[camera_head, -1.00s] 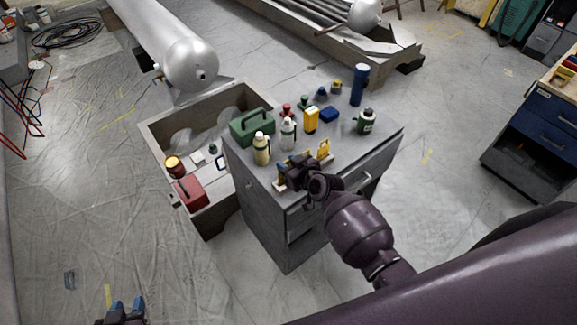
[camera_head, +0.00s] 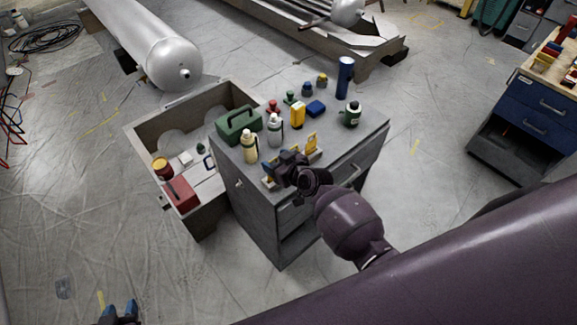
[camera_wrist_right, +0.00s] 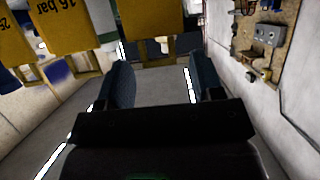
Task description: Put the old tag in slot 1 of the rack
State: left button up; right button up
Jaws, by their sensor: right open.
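A small rack (camera_head: 316,158) stands on the grey cabinet near its front edge. An upright yellow tag (camera_head: 311,142) shows in it, just right of my right gripper (camera_head: 270,174). In the right wrist view a yellow tag reading "16 bar" (camera_wrist_right: 70,22) and another yellow tag (camera_wrist_right: 156,16) hang ahead of and above the fingers. Which tag is the old one, and the slot numbers, I cannot tell. My right gripper (camera_wrist_right: 162,88) is open, with nothing between its fingers. My left gripper (camera_head: 119,311) is low at the left, cut by the frame edge, its blue fingertips apart.
A green toolbox (camera_head: 239,123), a cream bottle (camera_head: 250,146), a grey bottle (camera_head: 275,130), a yellow item (camera_head: 298,114) and a dark blue cylinder (camera_head: 345,77) crowd the cabinet top (camera_head: 350,138). An open crate (camera_head: 140,140) holding a red box (camera_head: 180,194) stands left.

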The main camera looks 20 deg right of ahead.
jog(key=v, duration=1.2)
jog(key=s+d+f+m+h, duration=0.1)
jog(key=s+d+f+h, duration=0.1)
jog(key=s, duration=0.6)
jog(key=s+d+f+m+g+h, duration=0.1)
jog(key=s+d+f+m+h, duration=0.1)
jog(key=s+d, duration=0.3)
jog(key=s, duration=0.3)
jog(key=shift+s+f+h+p, duration=0.15)
jog(key=shift+f+h+p, duration=0.05)
jog(key=shift+h+p, duration=0.2)
jog(key=shift+f, duration=0.1)
jog(key=shift+c, duration=0.2)
jog(key=shift+c, duration=1.3)
jog(key=shift+a, duration=0.15)
jog(key=shift+c, duration=0.2)
